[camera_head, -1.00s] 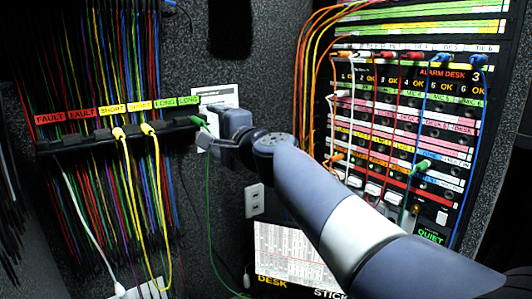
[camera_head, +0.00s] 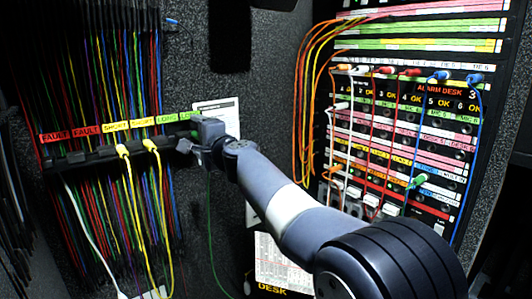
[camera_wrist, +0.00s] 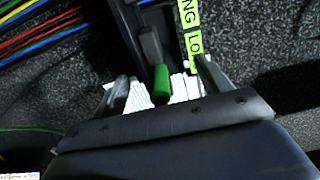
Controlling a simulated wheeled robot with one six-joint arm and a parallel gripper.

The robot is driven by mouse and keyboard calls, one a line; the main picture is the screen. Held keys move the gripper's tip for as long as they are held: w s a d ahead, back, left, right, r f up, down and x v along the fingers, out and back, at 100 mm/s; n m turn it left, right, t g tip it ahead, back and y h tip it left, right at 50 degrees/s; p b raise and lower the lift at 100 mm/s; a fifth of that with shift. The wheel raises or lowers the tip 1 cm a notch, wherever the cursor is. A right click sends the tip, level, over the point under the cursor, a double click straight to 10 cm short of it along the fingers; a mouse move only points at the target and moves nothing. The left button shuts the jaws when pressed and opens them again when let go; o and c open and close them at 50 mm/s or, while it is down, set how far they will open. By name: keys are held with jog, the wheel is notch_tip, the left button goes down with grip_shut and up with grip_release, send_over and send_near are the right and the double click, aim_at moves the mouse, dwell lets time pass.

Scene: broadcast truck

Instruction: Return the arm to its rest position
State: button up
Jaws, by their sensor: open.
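My arm reaches from the lower right of the head view up to the cable rack (camera_head: 90,155) on the left wall. My gripper (camera_head: 190,146) is at the rack's right end, beside the green LONG labels (camera_head: 167,119). In the wrist view my gripper (camera_wrist: 165,85) is open, its fingers spread to either side of a green plug (camera_wrist: 160,85) with clear space between. The plug sits at the rack end, and a green cable (camera_head: 210,225) hangs below there. Whether the gripper touches the rack cannot be told.
A patch panel (camera_head: 405,140) with several coloured plugs and cables stands right, behind my arm. Yellow cables (camera_head: 127,190) and a white cable (camera_head: 85,225) hang from the rack. A white sheet (camera_head: 228,112) is behind the gripper.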

dwell(0.3)
jog(key=b+v, duration=0.4)
jog(key=v, duration=0.7)
jog(key=p+x, duration=0.4)
jog(key=x, duration=0.7)
jog(key=shift+w+r+p, duration=0.1)
jog(key=shift+r+p, duration=0.05)
jog(key=shift+p, duration=0.2)
jog(key=f+b+v, duration=0.1)
jog(key=b+v, duration=0.1)
jog(key=v, duration=0.9)
jog(key=shift+f+b, duration=0.25)
jog(key=shift+b, duration=0.1)
jog(key=shift+s+d+r+n, duration=0.1)
jog(key=shift+s+d+n, duration=0.15)
jog(key=shift+n, duration=0.05)
